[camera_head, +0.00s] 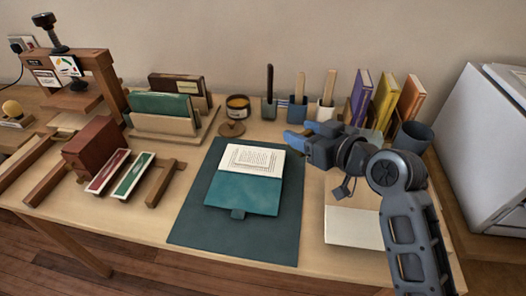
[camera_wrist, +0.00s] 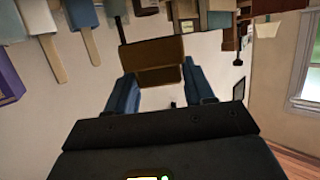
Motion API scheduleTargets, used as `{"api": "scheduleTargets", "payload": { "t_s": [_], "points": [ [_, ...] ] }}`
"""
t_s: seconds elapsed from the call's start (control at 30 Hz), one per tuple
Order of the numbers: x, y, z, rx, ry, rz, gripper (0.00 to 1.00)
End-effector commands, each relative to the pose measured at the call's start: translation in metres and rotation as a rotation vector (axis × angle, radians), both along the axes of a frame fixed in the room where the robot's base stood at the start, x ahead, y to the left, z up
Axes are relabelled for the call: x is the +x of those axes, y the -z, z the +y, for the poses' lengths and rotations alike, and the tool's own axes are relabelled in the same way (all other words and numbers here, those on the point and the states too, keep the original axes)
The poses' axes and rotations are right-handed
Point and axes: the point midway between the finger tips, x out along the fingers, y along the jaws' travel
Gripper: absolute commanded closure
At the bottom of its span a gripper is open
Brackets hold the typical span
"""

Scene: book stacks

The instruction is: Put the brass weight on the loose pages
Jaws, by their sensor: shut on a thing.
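My gripper (camera_head: 308,134) is above the back right of the table, its blue fingers reaching left. The wrist view shows a brown-gold block between the fingertips (camera_wrist: 160,92). It looks like the brass weight (camera_wrist: 152,50), and the gripper is shut on it. I cannot make the weight out in the head view. The loose pages (camera_head: 253,160) are a small white printed stack lying on the open teal folder (camera_head: 240,195), left of and nearer than my gripper. The weight is apart from the pages.
A dark teal mat (camera_head: 205,220) lies under the folder. Several upright books (camera_head: 384,100) and cups with wooden sticks (camera_head: 326,108) stand behind my gripper. A jar (camera_head: 238,107) stands behind the pages. A press (camera_head: 85,75) and book racks fill the left. A pale sheet (camera_head: 352,226) lies front right.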

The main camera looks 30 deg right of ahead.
Motion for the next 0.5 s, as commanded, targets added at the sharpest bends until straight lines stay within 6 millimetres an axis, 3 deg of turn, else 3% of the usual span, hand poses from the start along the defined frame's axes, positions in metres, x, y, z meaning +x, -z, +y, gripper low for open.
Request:
{"api": "scheduleTargets", "payload": {
  "t_s": [0.5],
  "points": [
    [0.088, 0.056, 0.041, 0.000, -0.002, -0.002, 1.00]
  ]
}}
